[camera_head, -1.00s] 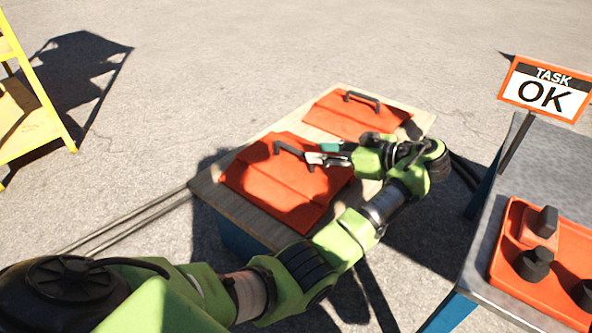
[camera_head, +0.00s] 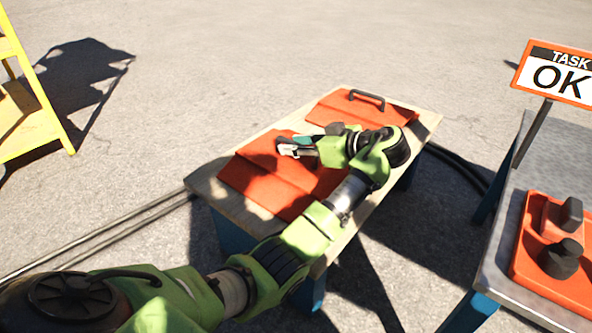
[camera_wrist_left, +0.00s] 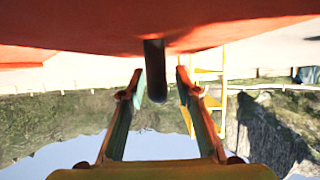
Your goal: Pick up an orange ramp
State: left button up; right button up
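Two orange ramps lie on a wooden-topped table (camera_head: 205,190) in the head view. The near ramp (camera_head: 262,185) is partly covered by my left arm. The far ramp (camera_head: 330,112) has a black handle (camera_head: 367,97) standing up on it. My left gripper (camera_head: 284,147) is over the near ramp, at its handle, which the gripper mostly hides there. In the left wrist view the gripper (camera_wrist_left: 160,75) is open, with the black handle (camera_wrist_left: 154,72) between its two fingertips and gaps on both sides. The ramp's orange surface (camera_wrist_left: 90,35) fills the top. My right gripper is not in view.
A metal table (camera_head: 545,150) on the right holds an orange box (camera_head: 560,275) with black knobs and a "TASK OK" sign (camera_head: 560,75). A yellow ladder (camera_head: 35,120) stands at the left. Cables (camera_head: 100,235) lie on the ground. Open pavement lies behind the table.

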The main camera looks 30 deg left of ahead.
pick_arm(q)
grip_shut()
jog(key=shift+w+r, duration=0.1)
jog(key=shift+r, duration=0.1)
